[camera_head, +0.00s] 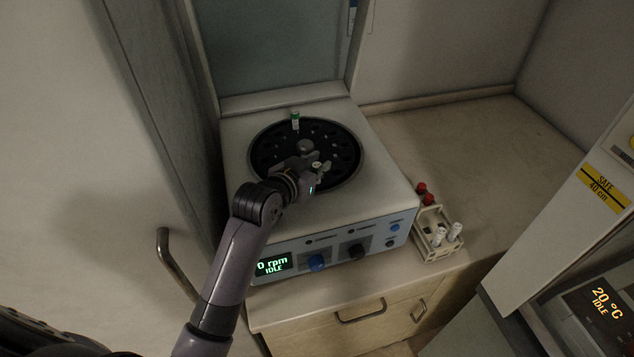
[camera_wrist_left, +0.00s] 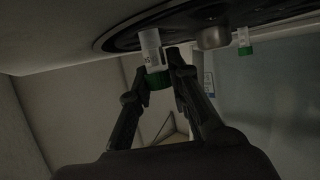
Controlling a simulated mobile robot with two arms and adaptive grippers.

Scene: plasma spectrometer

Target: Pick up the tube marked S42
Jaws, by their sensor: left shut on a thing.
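My left gripper (camera_head: 312,169) is over the front part of the dark round rotor (camera_head: 264,157) of the benchtop machine. In the left wrist view my left gripper (camera_wrist_left: 160,75) is shut on a white tube with a green cap (camera_wrist_left: 158,81). The tube's label (camera_wrist_left: 148,52) is partly visible, but its marking is too small to read surely. The tube's other end is at the rotor, and I cannot tell how deep it sits. A second green-capped tube (camera_head: 295,119) stands at the rotor's back edge; it also shows in the left wrist view (camera_wrist_left: 245,48). My right gripper is not in view.
A small rack (camera_head: 437,243) with white-capped and red-capped tubes stands right of the machine. The raised lid (camera_head: 280,45) is behind the rotor. The counter (camera_head: 470,150) at the back right is clear.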

